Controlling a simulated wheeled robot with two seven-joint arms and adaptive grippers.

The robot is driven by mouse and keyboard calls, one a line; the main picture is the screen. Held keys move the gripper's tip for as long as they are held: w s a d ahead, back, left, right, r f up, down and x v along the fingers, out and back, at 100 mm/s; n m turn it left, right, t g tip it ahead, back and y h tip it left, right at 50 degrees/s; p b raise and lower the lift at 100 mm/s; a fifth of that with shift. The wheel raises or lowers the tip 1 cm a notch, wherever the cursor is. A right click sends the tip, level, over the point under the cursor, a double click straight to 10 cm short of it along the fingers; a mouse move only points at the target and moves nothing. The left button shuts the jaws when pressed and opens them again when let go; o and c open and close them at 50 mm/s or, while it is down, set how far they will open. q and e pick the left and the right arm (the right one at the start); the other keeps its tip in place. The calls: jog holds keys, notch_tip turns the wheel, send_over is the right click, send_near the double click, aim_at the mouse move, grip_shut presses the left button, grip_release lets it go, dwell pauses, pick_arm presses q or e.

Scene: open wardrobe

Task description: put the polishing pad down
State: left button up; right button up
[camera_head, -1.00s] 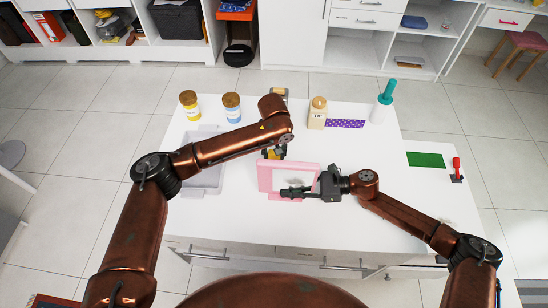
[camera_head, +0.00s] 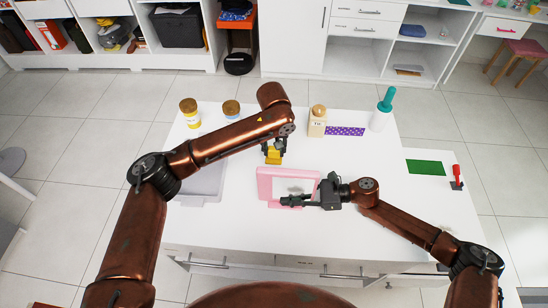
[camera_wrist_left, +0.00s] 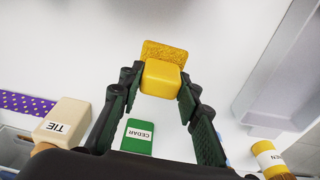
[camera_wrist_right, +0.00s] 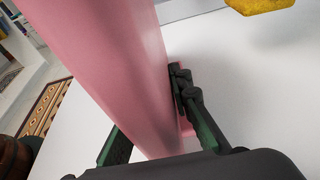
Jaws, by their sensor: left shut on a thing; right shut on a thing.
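The yellow polishing pad (camera_head: 273,155) has a block-like handle and a rough yellow face. My left gripper (camera_head: 275,147) is shut on its handle and holds it behind the pink mirror. In the left wrist view the pad (camera_wrist_left: 165,52) sits between the fingertips, over white tabletop. The pink-framed mirror (camera_head: 264,185) stands at the table's middle. My right gripper (camera_head: 296,201) is shut on its lower right part. In the right wrist view the pink frame (camera_wrist_right: 110,65) lies between the fingers, and the pad's edge (camera_wrist_right: 258,5) shows at the top.
A grey tray (camera_head: 199,197) lies left of the mirror. A green CEDAR container (camera_wrist_left: 138,137) stands near the left gripper. Tabletop around the mirror is clear.

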aim_at(274, 161)
pick_arm(q)
jog(key=shift+r, duration=1.65)
jog(key=shift+r, duration=0.15)
jog(key=shift+f, duration=5.05)
jog(key=shift+f, duration=0.2)
jog(key=o, duration=1.1)
